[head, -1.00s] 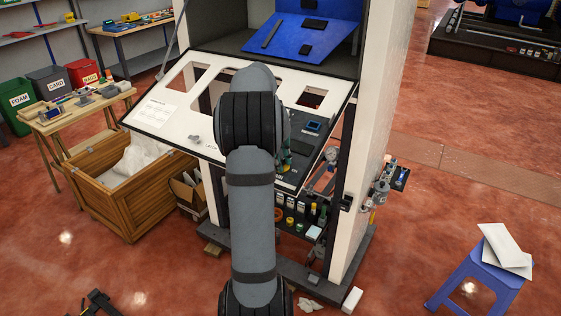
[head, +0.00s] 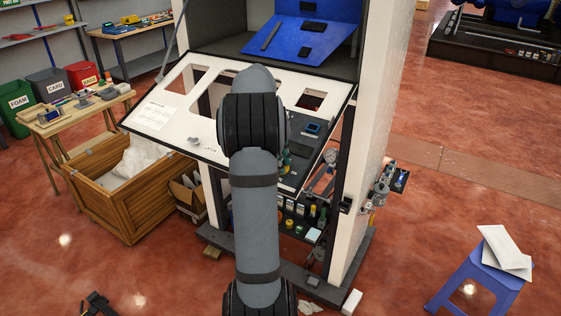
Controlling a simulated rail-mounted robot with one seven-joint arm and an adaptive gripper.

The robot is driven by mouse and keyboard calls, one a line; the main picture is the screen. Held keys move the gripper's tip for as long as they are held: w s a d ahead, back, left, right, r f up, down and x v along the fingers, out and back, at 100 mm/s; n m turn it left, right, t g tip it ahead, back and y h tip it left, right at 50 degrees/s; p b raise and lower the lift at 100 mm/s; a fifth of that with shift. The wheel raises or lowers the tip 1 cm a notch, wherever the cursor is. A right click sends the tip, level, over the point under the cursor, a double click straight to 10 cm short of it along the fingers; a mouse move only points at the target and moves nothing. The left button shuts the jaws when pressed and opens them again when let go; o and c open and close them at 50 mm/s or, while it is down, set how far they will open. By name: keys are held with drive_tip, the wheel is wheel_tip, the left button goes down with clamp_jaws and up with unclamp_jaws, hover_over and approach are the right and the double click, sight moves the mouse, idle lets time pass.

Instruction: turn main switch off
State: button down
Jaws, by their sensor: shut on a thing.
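The white dispenser cabinet (head: 372,130) stands in the middle of the head view. Its tilted white front panel (head: 172,141) has cut-out windows, a printed sheet and a grey latch knob (head: 195,140). My grey arm rises in front of the panel and hides its middle. My gripper is hidden behind my arm, so its fingers and anything in them cannot be seen. I cannot make out the main switch. A dark control plate with a small blue-framed device (head: 313,128) shows to the right of my arm.
A gauge and fittings (head: 380,186) stick out from the cabinet's right side. Bottles and small boxes stand low inside it. A wooden crate (head: 135,205) and a small cardboard box (head: 187,193) are on the left.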

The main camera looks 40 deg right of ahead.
drive_tip(key=c, duration=1.7)
unclamp_jaws()
drive_tip(key=shift+o, duration=0.2)
drive_tip(key=shift+r, duration=0.1)
drive_tip(key=v, duration=1.2)
drive_tip(key=x, duration=1.2)
